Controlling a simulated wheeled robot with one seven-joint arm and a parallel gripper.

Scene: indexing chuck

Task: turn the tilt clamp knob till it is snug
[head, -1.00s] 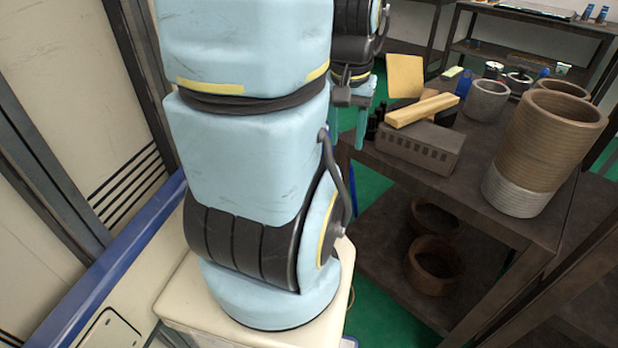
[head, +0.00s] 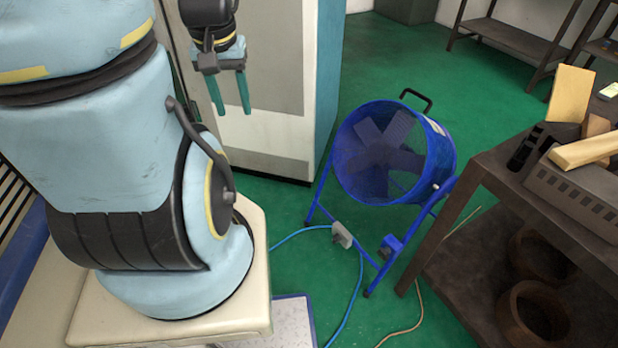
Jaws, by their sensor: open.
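A blue drum fan (head: 385,155) stands tilted in a blue tube frame on the green floor, with a black handle on top. A small pale fitting (head: 436,186) shows where the drum meets the frame at the right; I cannot tell whether it is the tilt clamp knob. A blue box with a dark round part (head: 390,246) sits low on the frame. My gripper (head: 231,95) hangs fingers down, open and empty, left of the fan and apart from it, in front of a pale cabinet.
A dark workbench (head: 500,175) with a grey slotted block (head: 575,200) and wood pieces stands close right of the fan. A blue cable (head: 350,300) and a tan cable lie on the floor. The pale cabinet (head: 265,100) stands behind my gripper. Green floor is open behind the fan.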

